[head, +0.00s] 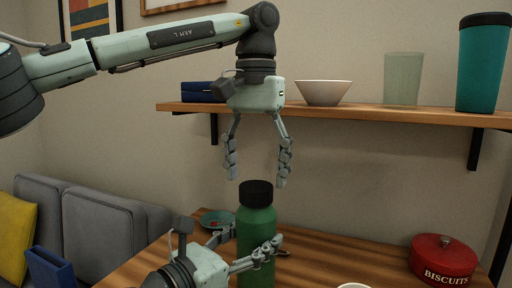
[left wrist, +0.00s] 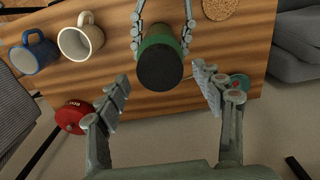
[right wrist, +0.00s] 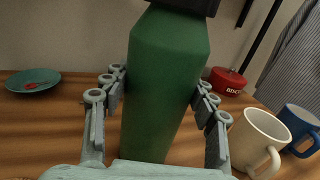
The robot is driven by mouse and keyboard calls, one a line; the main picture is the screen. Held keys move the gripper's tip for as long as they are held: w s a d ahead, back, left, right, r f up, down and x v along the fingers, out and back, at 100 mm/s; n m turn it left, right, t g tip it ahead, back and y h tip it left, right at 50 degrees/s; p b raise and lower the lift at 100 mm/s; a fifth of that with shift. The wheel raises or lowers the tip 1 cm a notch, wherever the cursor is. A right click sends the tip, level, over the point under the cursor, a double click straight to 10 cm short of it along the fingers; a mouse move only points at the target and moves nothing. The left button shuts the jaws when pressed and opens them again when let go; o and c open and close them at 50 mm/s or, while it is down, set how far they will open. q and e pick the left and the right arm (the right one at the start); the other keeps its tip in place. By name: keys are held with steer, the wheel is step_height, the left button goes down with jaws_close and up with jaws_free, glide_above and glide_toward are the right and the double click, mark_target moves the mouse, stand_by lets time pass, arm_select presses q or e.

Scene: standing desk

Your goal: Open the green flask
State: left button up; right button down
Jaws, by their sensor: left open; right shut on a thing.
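The green flask (head: 257,225) stands upright on the wooden desk with its black cap (head: 256,193) on. My right gripper (head: 262,252) is shut around the flask's body from the side; in the right wrist view its fingers flank the green body (right wrist: 162,90). My left gripper (head: 258,182) is open and points straight down, its fingertips just above and on either side of the cap. In the left wrist view the cap (left wrist: 160,67) lies beyond the open fingers, apart from them.
A red biscuit tin (head: 442,259) stands at the desk's right. A teal dish (head: 217,219) lies behind the flask on the left. A cream mug (left wrist: 80,36) and a blue mug (left wrist: 34,52) stand nearby. The wall shelf (head: 350,112) holds a bowl, a glass and a tumbler.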

arm_select(q)
steer(key=shift+f, duration=1.4)
steer(key=shift+c, duration=0.4)
